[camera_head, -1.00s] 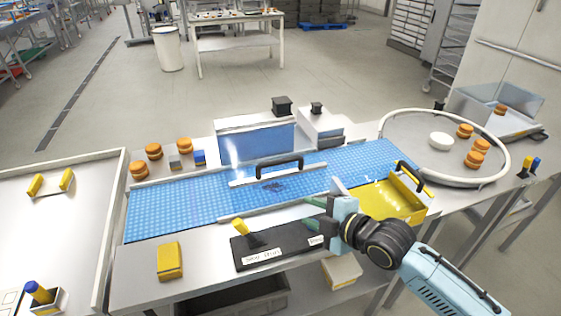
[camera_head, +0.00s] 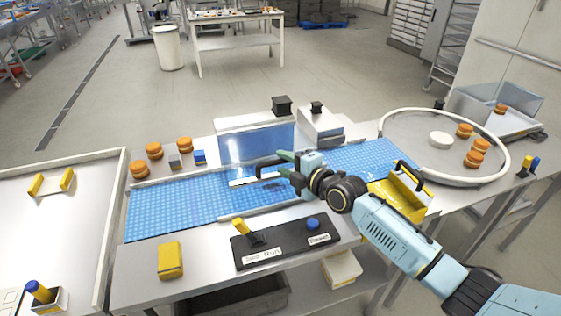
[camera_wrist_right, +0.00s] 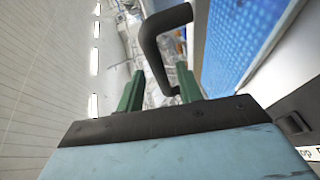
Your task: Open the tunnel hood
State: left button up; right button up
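The tunnel hood (camera_head: 240,148) is a clear panel over the blue conveyor belt, with a white front rail and a black bar handle (camera_head: 262,171). The hood looks down. My right gripper (camera_head: 281,164) is at the handle and hides its right part. In the right wrist view my right gripper's green fingers (camera_wrist_right: 160,75) are apart, and the black handle (camera_wrist_right: 150,45) reaches down between their tips. I cannot see contact on both sides. My left gripper is not in view.
A black control panel (camera_head: 290,246) with a yellow lever and a blue button lies in front of the belt. A yellow bin (camera_head: 398,200) with a black handle is to the right. Orange rounds (camera_head: 154,151) sit behind the belt. A round turntable (camera_head: 400,135) stands at the right.

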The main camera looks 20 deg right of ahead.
jog(key=shift+x, duration=1.15)
jog(key=shift+c, duration=0.2)
grip_shut()
